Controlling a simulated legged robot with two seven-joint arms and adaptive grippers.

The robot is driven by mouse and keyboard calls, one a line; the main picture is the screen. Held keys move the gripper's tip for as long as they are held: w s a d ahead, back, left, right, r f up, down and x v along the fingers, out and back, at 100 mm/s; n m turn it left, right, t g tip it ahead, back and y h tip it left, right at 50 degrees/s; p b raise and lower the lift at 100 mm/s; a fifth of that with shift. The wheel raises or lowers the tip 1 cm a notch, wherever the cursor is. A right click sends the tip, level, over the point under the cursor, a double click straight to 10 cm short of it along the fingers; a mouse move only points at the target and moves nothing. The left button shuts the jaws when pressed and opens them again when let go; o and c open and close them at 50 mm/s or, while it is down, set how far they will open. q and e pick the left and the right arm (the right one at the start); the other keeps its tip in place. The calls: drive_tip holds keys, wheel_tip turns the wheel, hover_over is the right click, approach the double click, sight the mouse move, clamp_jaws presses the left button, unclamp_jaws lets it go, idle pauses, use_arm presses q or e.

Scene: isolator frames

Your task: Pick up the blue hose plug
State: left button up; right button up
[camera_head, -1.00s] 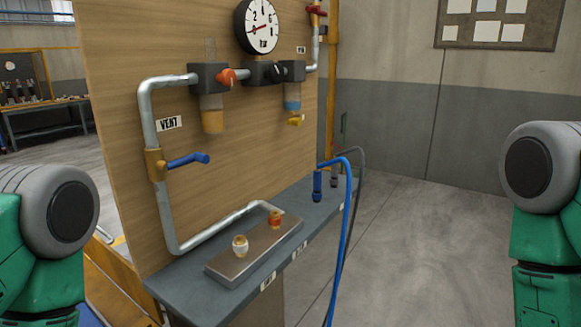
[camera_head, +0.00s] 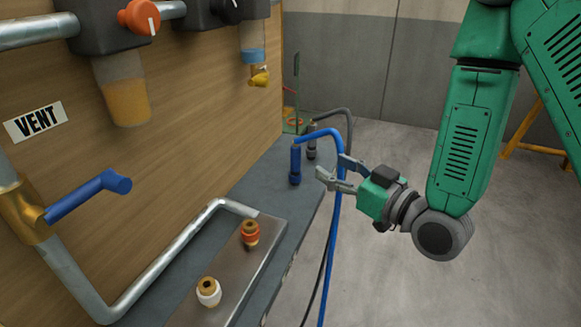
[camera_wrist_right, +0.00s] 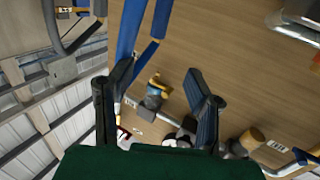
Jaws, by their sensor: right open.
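The blue hose plug (camera_head: 295,166) stands upright on the grey shelf (camera_head: 262,180), with its blue hose (camera_head: 334,220) arching from its top and hanging over the shelf's front edge. My right gripper (camera_head: 333,168) is open and empty, just right of the plug, its fingers pointing left towards it. The hose passes beside the fingers, and I cannot tell if they touch it. In the right wrist view the open fingers (camera_wrist_right: 161,75) show with blue lengths (camera_wrist_right: 130,30) beyond the left finger; which part is the plug is unclear. My left gripper is out of view.
A dark grey plug (camera_head: 312,142) with a grey hose stands close behind the blue one. A metal plate (camera_head: 240,285) carries a red-ringed fitting (camera_head: 250,233) and a white-ringed fitting (camera_head: 208,291). The wooden panel (camera_head: 190,140) with pipes rises at left.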

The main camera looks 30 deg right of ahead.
sight(300, 151)
drive_tip(key=b+x, duration=0.3)
drive_tip(key=shift+w+f, duration=0.3)
drive_tip(key=shift+w+r, duration=0.15)
drive_tip(key=shift+w, duration=0.95)
drive_tip(key=shift+w+d, duration=0.15)
drive_tip(key=shift+w, duration=0.2)
drive_tip(key=x, duration=0.3)
drive_tip(key=a+b+x, duration=0.1)
drive_tip(key=x, duration=0.1)
drive_tip(key=shift+w+a+f, duration=0.1)
drive_tip(key=shift+w+f, duration=0.1)
drive_tip(key=shift+f, duration=0.15)
drive_tip(key=shift+d, duration=0.2)
drive_tip(key=shift+c, duration=0.8)
drive_tip(key=shift+d, duration=0.1)
clamp_jaws()
